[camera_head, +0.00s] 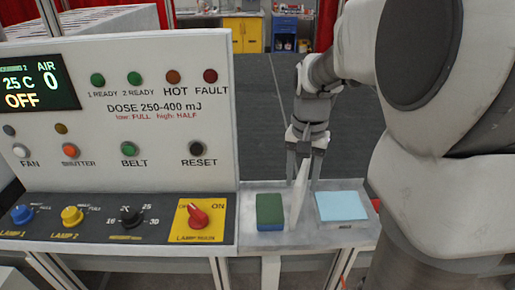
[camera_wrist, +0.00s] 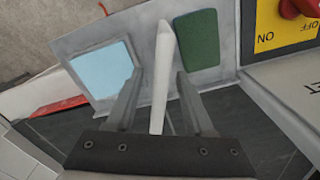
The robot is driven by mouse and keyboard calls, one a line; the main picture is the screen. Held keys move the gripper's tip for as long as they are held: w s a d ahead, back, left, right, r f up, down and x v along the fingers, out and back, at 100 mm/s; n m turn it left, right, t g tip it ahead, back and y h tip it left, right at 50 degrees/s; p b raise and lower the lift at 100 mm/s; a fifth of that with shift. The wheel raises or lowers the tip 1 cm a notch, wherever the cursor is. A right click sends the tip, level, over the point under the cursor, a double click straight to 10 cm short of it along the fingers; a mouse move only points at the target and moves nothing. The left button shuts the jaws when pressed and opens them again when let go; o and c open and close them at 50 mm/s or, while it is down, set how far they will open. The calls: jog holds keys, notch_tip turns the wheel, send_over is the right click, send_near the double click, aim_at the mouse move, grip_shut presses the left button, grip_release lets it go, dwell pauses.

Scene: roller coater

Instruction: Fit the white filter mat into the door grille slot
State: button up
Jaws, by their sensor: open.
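The white filter mat (camera_head: 298,193) stands on edge on a small grey shelf, between a green block and a light blue pad. My gripper (camera_head: 304,172) points down over it from behind. In the wrist view the mat (camera_wrist: 161,66) shows as a thin white strip between the two fingers of my gripper (camera_wrist: 160,80). The fingers are open, with a visible gap on each side of the mat. I cannot tell whether the mat's lower edge is held in anything. I cannot make out the door grille slot in either view.
The green block (camera_head: 270,211) lies left of the mat and the light blue pad (camera_head: 341,206) right of it, both on the grey shelf (camera_head: 305,240). The control panel (camera_head: 150,160) with a red knob (camera_head: 198,217) stands at left. Dark floor (camera_head: 257,130) lies behind.

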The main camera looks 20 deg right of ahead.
notch_tip(320, 180, down, 2)
grip_shut()
dwell(0.4)
jog(key=shift+r, duration=0.15)
